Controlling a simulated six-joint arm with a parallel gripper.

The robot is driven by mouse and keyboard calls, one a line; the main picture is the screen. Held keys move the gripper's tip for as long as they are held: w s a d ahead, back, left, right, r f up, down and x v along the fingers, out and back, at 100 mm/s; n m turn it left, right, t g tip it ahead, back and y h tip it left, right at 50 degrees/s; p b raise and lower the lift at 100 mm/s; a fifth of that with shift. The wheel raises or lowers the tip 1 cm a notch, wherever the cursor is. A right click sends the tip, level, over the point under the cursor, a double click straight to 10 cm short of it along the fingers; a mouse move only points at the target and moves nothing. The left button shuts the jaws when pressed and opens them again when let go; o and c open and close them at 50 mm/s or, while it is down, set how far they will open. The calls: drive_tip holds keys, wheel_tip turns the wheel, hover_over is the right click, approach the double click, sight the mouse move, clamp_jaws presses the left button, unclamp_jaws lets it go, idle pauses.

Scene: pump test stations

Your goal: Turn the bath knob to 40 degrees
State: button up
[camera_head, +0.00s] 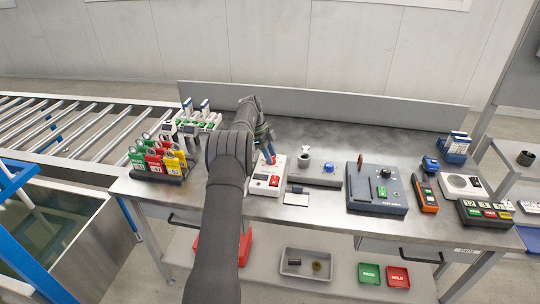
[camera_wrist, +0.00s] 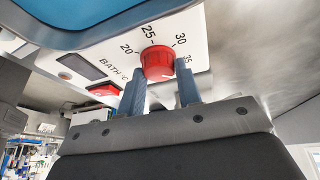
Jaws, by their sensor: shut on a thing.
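The red bath knob (camera_wrist: 157,61) sits on a white panel marked BATH °C, with 20, 25, 30 and 35 visible around it. Any 40 mark is not in view. The knob's pointer cannot be read clearly. My gripper (camera_wrist: 161,73) has its two blue fingers on either side of the knob, shut on it. In the camera_head view, my gripper (camera_head: 267,150) reaches down at the white bath unit (camera_head: 262,189), which has a red part on its front.
Left of the unit stands a rack of green, red and yellow tagged items (camera_head: 158,160). To its right are a grey station with a blue button (camera_head: 328,168) and a dark box with a green button (camera_head: 381,190). A low back wall (camera_head: 330,104) runs behind the bench.

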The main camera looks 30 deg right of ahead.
drive_tip(key=shift+f+m+g+y, duration=0.15)
drive_tip(key=shift+m+y, duration=0.25)
drive_tip(key=shift+m, duration=0.75)
drive_tip(key=shift+r+m+g+y, duration=0.15)
drive_tip(key=shift+m+y, duration=0.25)
drive_tip(key=shift+m, duration=0.75)
drive_tip(key=shift+f, duration=0.1)
drive_tip(key=o, duration=1)
drive_tip(key=shift+c, duration=0.2)
